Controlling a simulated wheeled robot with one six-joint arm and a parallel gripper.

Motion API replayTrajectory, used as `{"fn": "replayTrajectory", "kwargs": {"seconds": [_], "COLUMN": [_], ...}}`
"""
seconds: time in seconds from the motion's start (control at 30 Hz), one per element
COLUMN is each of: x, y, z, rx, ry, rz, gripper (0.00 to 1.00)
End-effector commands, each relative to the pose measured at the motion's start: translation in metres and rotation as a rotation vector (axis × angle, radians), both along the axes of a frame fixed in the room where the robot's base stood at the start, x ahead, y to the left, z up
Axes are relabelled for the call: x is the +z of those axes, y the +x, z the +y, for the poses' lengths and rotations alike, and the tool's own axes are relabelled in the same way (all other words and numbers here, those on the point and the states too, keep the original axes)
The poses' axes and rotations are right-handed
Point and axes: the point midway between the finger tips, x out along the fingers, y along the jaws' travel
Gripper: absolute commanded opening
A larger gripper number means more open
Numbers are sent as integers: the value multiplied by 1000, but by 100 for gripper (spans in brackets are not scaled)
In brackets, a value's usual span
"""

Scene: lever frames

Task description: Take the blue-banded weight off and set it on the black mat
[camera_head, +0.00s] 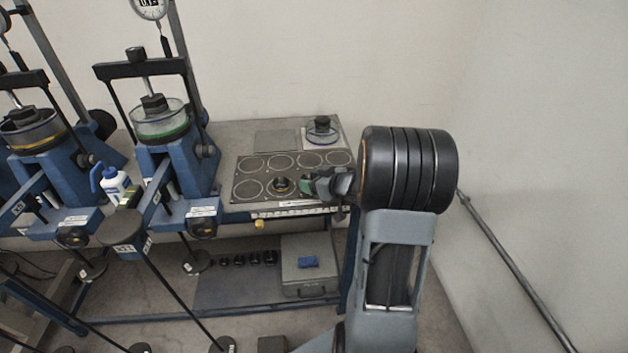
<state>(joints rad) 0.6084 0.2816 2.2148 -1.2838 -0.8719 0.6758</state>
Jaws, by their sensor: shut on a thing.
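My gripper (304,186) reaches in from the right, low over the dark plate with ringed round places (249,165) on the bench. It is shut on a small dark round weight (283,186) at its fingertips, over the plate's front row. A thin yellowish line shows on this weight; I cannot make out a blue band on it. I cannot tell whether it touches the plate. A dark mat (235,290) lies low under the bench, with several small black weights (254,258) along its back edge.
Blue lever frames (180,170) with long arms fill the left. A clear dish with a black knob (322,130) stands behind the plate. A grey case (308,270) with a blue item is under the bench. A wall and rail (510,262) bound the right.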

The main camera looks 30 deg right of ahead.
Motion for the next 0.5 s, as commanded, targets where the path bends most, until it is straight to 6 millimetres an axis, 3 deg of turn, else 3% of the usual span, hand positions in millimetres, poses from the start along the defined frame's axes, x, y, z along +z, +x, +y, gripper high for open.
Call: {"fn": "replayTrajectory", "kwargs": {"seconds": [0.5], "x": [-3], "y": [0], "z": [0], "rx": [0], "ry": [1], "rz": [-3], "gripper": [33]}}
